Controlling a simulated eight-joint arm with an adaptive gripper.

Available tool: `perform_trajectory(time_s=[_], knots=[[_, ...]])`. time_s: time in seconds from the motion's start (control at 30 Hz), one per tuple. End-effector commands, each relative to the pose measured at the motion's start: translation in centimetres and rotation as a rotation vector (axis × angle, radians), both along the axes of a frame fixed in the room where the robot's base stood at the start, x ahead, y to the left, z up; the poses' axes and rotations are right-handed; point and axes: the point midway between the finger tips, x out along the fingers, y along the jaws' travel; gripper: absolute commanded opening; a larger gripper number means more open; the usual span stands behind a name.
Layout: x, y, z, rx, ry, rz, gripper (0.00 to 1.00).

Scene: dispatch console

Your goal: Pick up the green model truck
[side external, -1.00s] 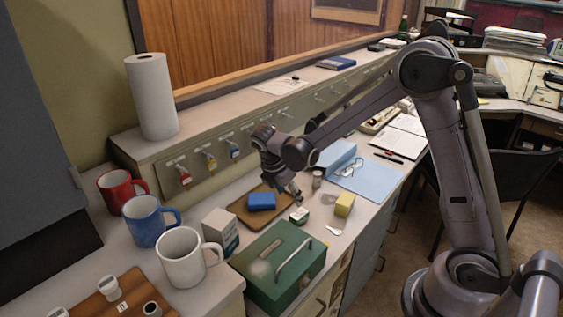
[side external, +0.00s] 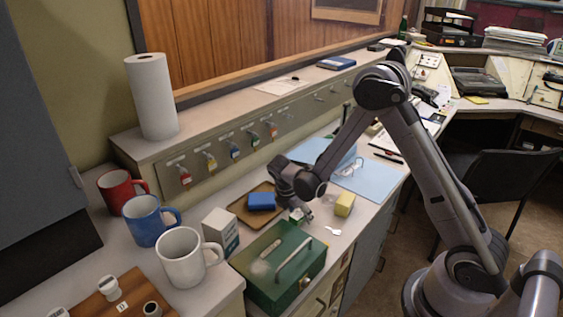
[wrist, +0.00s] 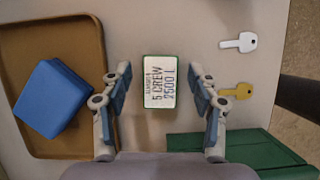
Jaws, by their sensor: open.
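The green model truck (wrist: 159,98) shows in the wrist view as a small block with green edges and a white top lettered "5 CREW 2500 L". My gripper (wrist: 160,72) is open, with one finger on each side of the truck and a gap on both sides. I cannot tell how high the fingertips are above the counter. In the side view my gripper (side external: 301,211) is low over the counter, and the truck (side external: 295,216) is partly hidden by it.
A brown tray (wrist: 87,140) with a blue block (wrist: 48,98) lies on the left. A green cash box (side external: 262,285) and a yellow block (side external: 344,204) stand near the truck.

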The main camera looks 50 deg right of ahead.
Motion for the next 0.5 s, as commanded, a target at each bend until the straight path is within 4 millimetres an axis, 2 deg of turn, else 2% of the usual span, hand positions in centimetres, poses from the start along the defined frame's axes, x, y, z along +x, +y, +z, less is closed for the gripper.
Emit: perform_trajectory(time_s=[0.1,0.33,0.37,0.5], knots=[[-0.05,-0.29,-0.61,0.0,0.0,-0.001,0.6],[-0.06,-0.31,-0.68,0.0,0.0,0.0,0.6],[-0.06,-0.31,-0.68,0.0,0.0,0.0,0.55],[-0.06,-0.29,-0.67,0.0,0.0,0.0,0.14]])
